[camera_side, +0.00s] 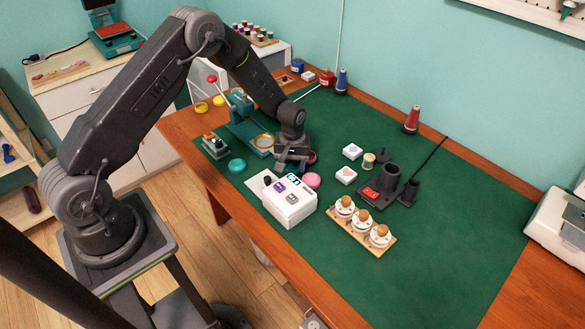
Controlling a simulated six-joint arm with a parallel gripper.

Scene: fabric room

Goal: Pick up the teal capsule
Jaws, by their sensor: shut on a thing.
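My gripper (291,166) points down just above the back edge of a white box (290,210) on the green mat. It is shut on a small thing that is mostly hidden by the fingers. A small teal and white piece (293,178) shows right below the fingertips, at the box's back edge; it looks like the teal capsule. I cannot tell whether it touches the box. A purple piece (279,187) and a greyish piece (292,198) sit on the box's top.
A teal press (248,128) stands behind left. A wooden rack of jars (360,225) and a dark holder (390,185) stand right. The mat's front right is clear.

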